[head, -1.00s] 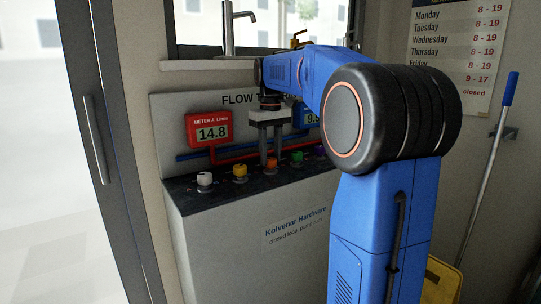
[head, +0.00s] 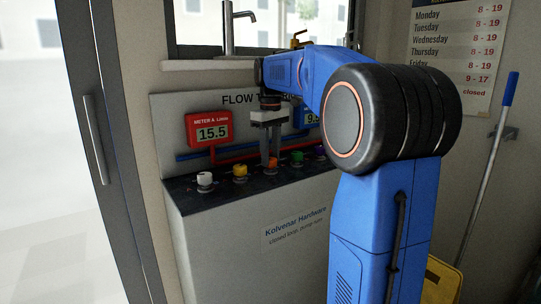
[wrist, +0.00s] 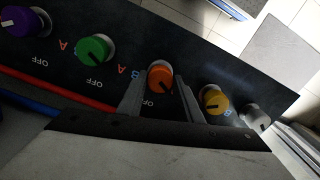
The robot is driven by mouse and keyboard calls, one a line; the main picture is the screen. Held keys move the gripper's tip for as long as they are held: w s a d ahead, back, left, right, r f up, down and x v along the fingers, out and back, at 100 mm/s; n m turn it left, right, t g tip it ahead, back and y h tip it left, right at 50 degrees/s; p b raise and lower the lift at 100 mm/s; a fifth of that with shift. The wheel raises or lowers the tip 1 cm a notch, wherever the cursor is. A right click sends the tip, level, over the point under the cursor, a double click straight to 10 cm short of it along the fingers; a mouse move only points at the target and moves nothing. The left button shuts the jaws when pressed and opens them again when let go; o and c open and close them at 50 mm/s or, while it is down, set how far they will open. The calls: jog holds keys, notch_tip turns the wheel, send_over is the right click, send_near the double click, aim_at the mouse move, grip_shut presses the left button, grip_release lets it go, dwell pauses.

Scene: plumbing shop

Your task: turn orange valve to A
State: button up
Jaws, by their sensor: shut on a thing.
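The orange valve (wrist: 160,78) is a round knob in the dark top of the flow panel. In the wrist view its dark pointer mark slants toward the lower right. My gripper (wrist: 160,85) is shut on it, with one finger on each side. In the head view the gripper (head: 269,163) reaches down onto the knob row, and its fingers hide most of the orange knob. An OFF label by the knob is partly covered by a finger. A red A and a blue B (wrist: 135,75) stand between the green and orange knobs.
The yellow knob (wrist: 214,100) and white knob (wrist: 254,117) are on one side, the green knob (wrist: 95,49) and purple knob (wrist: 20,21) on the other. Meter A (head: 209,130) reads 15.5. A second meter (head: 312,118) is partly hidden by my arm.

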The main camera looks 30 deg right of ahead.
aim_at(271, 159)
jog(key=o, duration=1)
jog(key=shift+o, duration=0.2)
jog(key=shift+r, duration=0.1)
notch_tip(271, 159, up, 17)
jog(key=shift+r, duration=0.15)
jog(key=s+a+f+m+t, duration=0.2)
jog(key=s+a+f, duration=0.8)
jog(key=s+f, duration=0.3)
jog(key=s+a+f+t, duration=0.1)
jog(key=s+a+f, duration=0.1)
jog(key=s+f, duration=0.6)
jog(key=s+a+f+m+t, duration=0.1)
jog(key=s+a+f, duration=0.2)
jog(key=s+f, duration=0.6)
notch_tip(271, 159, down, 8)
jog(key=shift+a+r+m+t, duration=0.2)
jog(key=shift+a+m+t, duration=0.1)
jog(key=shift+a+t, duration=0.1)
